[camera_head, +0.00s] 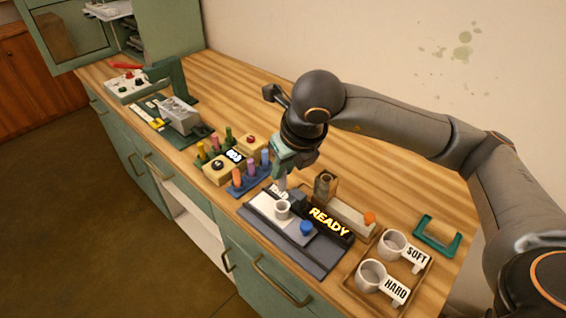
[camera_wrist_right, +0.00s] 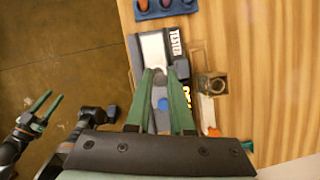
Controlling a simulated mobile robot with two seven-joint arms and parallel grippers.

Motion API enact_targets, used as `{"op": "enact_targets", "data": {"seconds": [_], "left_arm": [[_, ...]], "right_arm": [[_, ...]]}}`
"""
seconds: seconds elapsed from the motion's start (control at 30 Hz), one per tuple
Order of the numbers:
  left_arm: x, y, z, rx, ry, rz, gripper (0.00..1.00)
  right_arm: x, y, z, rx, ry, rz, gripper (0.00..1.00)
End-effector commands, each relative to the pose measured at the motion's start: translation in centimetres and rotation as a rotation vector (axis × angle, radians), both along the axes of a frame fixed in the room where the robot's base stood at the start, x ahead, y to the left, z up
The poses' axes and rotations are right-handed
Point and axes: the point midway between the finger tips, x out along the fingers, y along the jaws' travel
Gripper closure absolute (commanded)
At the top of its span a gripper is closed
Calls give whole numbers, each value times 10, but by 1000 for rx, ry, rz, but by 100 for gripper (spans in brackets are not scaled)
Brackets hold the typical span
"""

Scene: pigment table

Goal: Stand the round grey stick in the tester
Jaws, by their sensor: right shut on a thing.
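The tester (camera_head: 262,222) is a dark grey block with a lit READY display (camera_head: 329,222), a blue button (camera_head: 306,228) and a white round cup (camera_head: 282,210). My right gripper (camera_head: 283,180) is above it, just behind the cup, pointing down. It is shut on the round grey stick, whose pale lower part (camera_head: 282,186) shows under the fingers. In the right wrist view the green fingers (camera_wrist_right: 161,78) reach over the tester (camera_wrist_right: 152,47). They hide much of the stick and cup, so I cannot tell whether these touch. My left gripper (camera_wrist_right: 42,106) has its fingers apart, off the table.
A blue rack of coloured sticks (camera_head: 249,180) stands left of the tester. Right of it are a wooden tray (camera_head: 350,288) with SOFT (camera_head: 394,240) and HARD (camera_head: 372,274) cups, a brown glass jar (camera_head: 325,185) and a green bracket (camera_head: 437,238).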

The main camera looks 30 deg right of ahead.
Motion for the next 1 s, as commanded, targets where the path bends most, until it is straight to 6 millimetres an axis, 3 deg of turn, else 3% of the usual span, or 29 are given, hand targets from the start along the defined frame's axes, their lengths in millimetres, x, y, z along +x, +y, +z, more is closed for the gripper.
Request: {"op": "enact_targets", "data": {"seconds": [0.47,1.0], "left_arm": [[1,0,-20,0,-2,-1,50],[2,-7,-65,-7,12,-14,50]], "right_arm": [[0,0,-41,0,0,0,100],[0,0,-85,1,0,0,100]]}}
